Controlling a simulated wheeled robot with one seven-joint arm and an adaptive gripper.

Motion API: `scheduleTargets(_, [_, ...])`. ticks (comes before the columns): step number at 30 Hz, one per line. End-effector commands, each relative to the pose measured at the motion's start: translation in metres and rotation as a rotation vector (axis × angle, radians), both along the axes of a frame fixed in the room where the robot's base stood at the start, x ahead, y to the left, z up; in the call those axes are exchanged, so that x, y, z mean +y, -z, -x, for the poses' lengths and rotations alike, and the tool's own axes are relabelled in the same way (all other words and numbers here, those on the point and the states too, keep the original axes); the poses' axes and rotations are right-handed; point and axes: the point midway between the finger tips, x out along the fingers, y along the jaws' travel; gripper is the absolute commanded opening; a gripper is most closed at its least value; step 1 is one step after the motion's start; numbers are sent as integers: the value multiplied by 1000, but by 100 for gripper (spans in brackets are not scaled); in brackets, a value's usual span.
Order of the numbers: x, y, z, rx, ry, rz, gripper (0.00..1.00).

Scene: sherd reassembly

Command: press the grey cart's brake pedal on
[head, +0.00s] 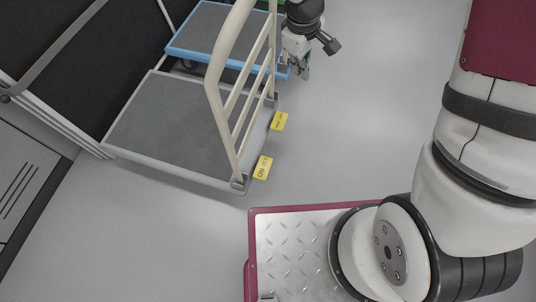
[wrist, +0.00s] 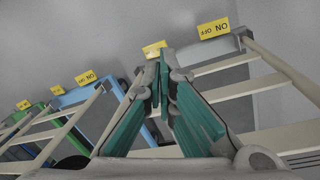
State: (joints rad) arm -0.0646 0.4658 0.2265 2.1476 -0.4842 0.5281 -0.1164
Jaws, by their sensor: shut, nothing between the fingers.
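The grey cart (head: 165,130) stands left of centre in the head view, with a cream tubular handle (head: 215,85) at its right end. Two yellow pedals jut out low at that end. The nearer one (head: 262,167) carries ON and OFF lettering; the farther one (head: 279,121) has lettering too small to read. In the wrist view the lettered ON/OFF pedal (wrist: 213,29) is upper right, and another yellow pedal (wrist: 155,48) sits just beyond my fingertips, partly hidden. My gripper (head: 304,72) is shut and empty, apart from the pedals, beyond the cart's handle end.
A blue cart (head: 205,28) stands directly behind the grey one; its yellow pedals (wrist: 87,78) show in the wrist view. A green cart (wrist: 15,121) is farther off. A dark panelled wall (head: 100,55) borders the carts on the left. Open grey floor (head: 385,110) lies to the right.

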Motion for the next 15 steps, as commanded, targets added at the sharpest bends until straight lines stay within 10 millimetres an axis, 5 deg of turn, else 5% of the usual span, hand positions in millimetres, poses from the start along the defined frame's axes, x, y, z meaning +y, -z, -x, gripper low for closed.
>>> scheduleTargets(1, [6, 27, -2, 18, -24, -5, 0])
scheduleTargets(15, [65, 174, 18, 178, -259, -90, 0])
